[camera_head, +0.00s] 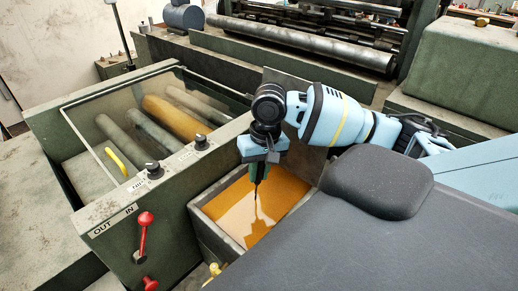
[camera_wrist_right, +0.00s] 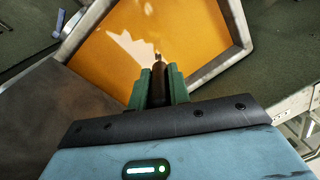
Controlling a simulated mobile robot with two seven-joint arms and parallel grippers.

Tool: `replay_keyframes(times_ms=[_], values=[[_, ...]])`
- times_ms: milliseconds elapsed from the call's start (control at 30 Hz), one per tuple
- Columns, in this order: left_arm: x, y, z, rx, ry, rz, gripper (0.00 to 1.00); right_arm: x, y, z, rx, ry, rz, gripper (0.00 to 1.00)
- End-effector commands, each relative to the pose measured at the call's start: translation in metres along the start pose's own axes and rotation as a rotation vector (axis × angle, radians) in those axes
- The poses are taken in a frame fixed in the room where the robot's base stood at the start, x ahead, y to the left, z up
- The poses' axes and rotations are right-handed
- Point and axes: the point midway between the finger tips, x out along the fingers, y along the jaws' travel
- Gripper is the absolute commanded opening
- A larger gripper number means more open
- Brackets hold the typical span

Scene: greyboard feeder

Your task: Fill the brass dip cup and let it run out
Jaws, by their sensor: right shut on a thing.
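My right gripper (camera_head: 260,172) points down over an open tank (camera_head: 205,225) of amber liquid (camera_head: 287,190). Its green fingers are shut on a thin dark handle (camera_head: 256,196), which reaches down toward the liquid. In the right wrist view the fingers (camera_wrist_right: 158,78) close around the dark handle (camera_wrist_right: 158,88), with the amber liquid (camera_wrist_right: 190,35) beyond them. I cannot make out the brass dip cup at the handle's lower end; whether it is under the surface or hidden I cannot tell. My left gripper is not in view.
The tank's walls surround the gripper's working space. Left of it stands a green machine panel with black knobs (camera_head: 154,170) and a red lever (camera_head: 144,234). A glass cover (camera_head: 110,125) lies over rollers. A brass tap (camera_head: 214,268) sits at the tank's front.

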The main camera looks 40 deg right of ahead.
Motion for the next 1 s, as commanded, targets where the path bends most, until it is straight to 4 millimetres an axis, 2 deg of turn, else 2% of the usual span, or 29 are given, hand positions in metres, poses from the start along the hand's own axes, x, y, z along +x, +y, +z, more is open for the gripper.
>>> replay_keyframes(times_ms=[367,1000], values=[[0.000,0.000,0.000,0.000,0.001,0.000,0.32,-0.002,0.000,0.000,0.000,0.002,-0.001,0.00],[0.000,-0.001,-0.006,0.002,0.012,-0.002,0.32,-0.034,-0.004,-0.001,0.000,0.002,-0.001,0.00]])
